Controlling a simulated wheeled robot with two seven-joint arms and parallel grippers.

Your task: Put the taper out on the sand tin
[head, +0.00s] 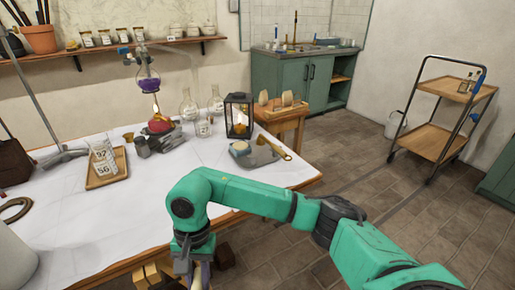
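My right gripper (196,276) hangs pointing down at the bottom edge, in front of the table's near edge; its fingertips are cut off by the frame. A pale, slim piece shows by its fingers, but I cannot tell whether it is the taper or whether it is held. My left gripper is not in view. I cannot make out the taper for certain. A small round dish with a pale top (240,147), possibly the sand tin, sits on a grey slab at the table's right end. A brass-handled tool (272,148) lies beside it.
A black lantern (238,115) with a lit flame stands behind the dish. A flame burns beneath a purple-filled flask (149,82). A wooden tray (93,182) holds labelled glassware. The table's front middle (120,220) is clear. A trolley (440,140) stands at right.

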